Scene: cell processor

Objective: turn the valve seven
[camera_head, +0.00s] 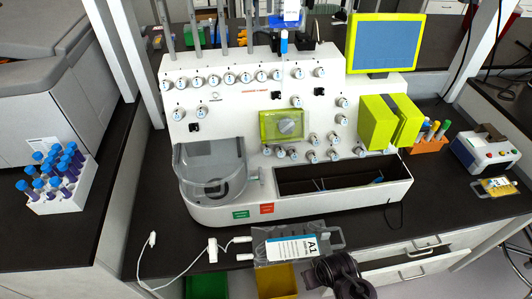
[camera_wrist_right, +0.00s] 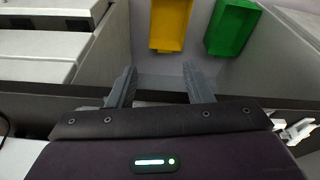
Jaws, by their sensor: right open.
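The white cell processor (camera_head: 230,125) stands on the dark bench. Its front panel carries a row of small white round valve knobs (camera_head: 229,78) along the top, with more knobs (camera_head: 313,138) lower down around a yellow-green unit. The knob labels are too small to read, so I cannot tell which is valve seven. My right gripper (camera_head: 338,272) is at the bottom of the head view, in front of the bench edge and well below the knobs. In the right wrist view my right gripper (camera_wrist_right: 160,75) is open, with nothing between its fingers. My left gripper is not in view.
A clear bag labelled A1 (camera_head: 298,250) hangs at the bench's front edge beside my right gripper, with white tubing (camera_head: 178,275) to its left. A tube rack (camera_head: 60,190) stands left. Green (camera_wrist_right: 232,28) and yellow (camera_wrist_right: 170,25) bins are below. Drawers (camera_head: 400,270) are at right.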

